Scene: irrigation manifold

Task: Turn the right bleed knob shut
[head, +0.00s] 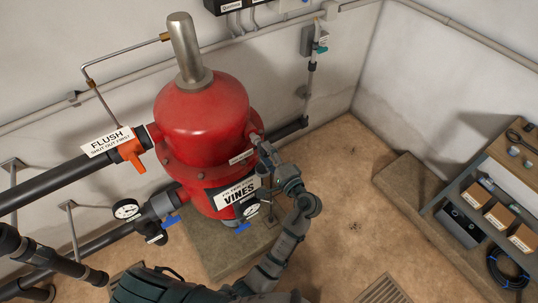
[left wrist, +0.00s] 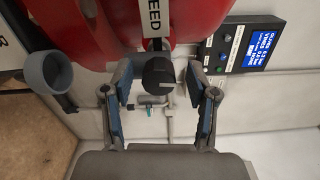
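A black bleed knob (left wrist: 158,76) with a pale pointer line is on the red tank under a white strip reading "EED" in the left wrist view. The red tank (head: 203,112) stands upright in the head view, with a small white label (head: 241,157) on its right side. My left gripper (head: 268,153) is at the tank's right side, and its fingers hide the knob there. In the left wrist view my left gripper (left wrist: 159,90) is open, one finger on each side of the knob, with visible gaps. My right gripper is not in view.
A lit blue display (left wrist: 256,46) is on the wall.

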